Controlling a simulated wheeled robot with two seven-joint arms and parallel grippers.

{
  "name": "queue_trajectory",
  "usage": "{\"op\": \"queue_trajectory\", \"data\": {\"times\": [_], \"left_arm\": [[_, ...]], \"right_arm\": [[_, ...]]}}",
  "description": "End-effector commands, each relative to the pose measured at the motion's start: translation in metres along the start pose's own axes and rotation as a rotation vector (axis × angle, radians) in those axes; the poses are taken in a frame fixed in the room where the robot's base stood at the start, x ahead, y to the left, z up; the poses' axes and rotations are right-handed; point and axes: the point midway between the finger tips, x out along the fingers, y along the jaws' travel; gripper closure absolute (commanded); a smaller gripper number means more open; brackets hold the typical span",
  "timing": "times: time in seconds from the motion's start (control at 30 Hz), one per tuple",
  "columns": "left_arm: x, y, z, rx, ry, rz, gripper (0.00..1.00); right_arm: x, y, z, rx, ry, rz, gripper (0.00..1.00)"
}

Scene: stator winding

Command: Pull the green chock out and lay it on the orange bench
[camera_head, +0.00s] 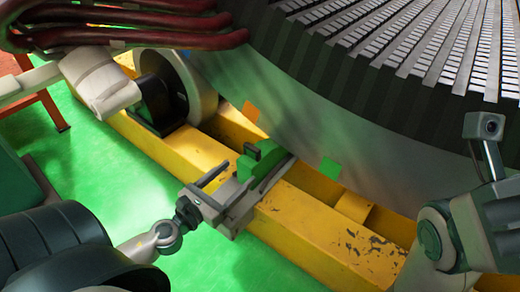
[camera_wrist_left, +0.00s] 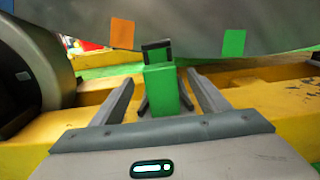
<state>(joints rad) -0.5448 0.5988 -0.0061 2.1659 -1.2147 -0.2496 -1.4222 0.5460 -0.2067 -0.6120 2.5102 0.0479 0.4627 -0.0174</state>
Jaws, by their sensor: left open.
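The green chock (camera_head: 264,160) sits on the yellow beam against the lower edge of the big grey stator ring (camera_head: 330,150). In the left wrist view the chock (camera_wrist_left: 162,88) shows a dark handle frame at its top. My left gripper (camera_head: 246,178) is open, low over the beam, with one finger on each side of the chock. In the left wrist view a gap shows between the chock and each finger (camera_wrist_left: 161,78). An orange frame (camera_head: 42,92), perhaps part of the orange bench, shows at the far left; its top is mostly hidden.
A grey roller (camera_head: 190,85) in a black bracket stands on the yellow beam (camera_head: 340,240) left of the chock. Orange (camera_head: 250,111) and green (camera_head: 331,168) tags mark the ring. Red hoses (camera_head: 130,25) hang at upper left. Green floor (camera_head: 110,180) is clear between beam and bench.

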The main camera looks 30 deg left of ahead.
Motion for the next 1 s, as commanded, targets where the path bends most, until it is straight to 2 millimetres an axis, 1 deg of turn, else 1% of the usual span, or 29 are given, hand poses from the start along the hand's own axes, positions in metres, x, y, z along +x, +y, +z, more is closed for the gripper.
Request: {"op": "queue_trajectory", "data": {"times": [0.03, 0.1, 0.4, 0.6, 0.8, 1.0], "left_arm": [[0.008, 0.0, 0.002, 0.002, -0.002, -0.002, 0.31], [0.018, 0.001, 0.0, 0.002, -0.001, -0.001, 0.31], [0.056, 0.001, -0.001, 0.002, -0.002, 0.0, 0.31], [0.08, 0.001, -0.001, 0.002, -0.001, 0.0, 0.31], [0.103, 0.001, -0.001, 0.002, -0.001, 0.001, 0.31], [0.12, 0.001, -0.001, 0.002, 0.0, 0.001, 0.31]], "right_arm": [[0.0, 0.0, 0.0, -0.001, -0.001, 0.0, 0.69], [-0.001, 0.0, 0.0, -0.003, -0.003, -0.001, 0.69], [-0.004, -0.001, -0.003, 0.001, 0.003, -0.005, 0.69], [-0.003, -0.006, -0.007, 0.015, 0.026, -0.015, 0.69], [-0.005, -0.008, -0.009, 0.021, 0.034, -0.016, 0.69], [-0.005, -0.008, -0.011, 0.022, 0.037, -0.02, 0.69]]}}
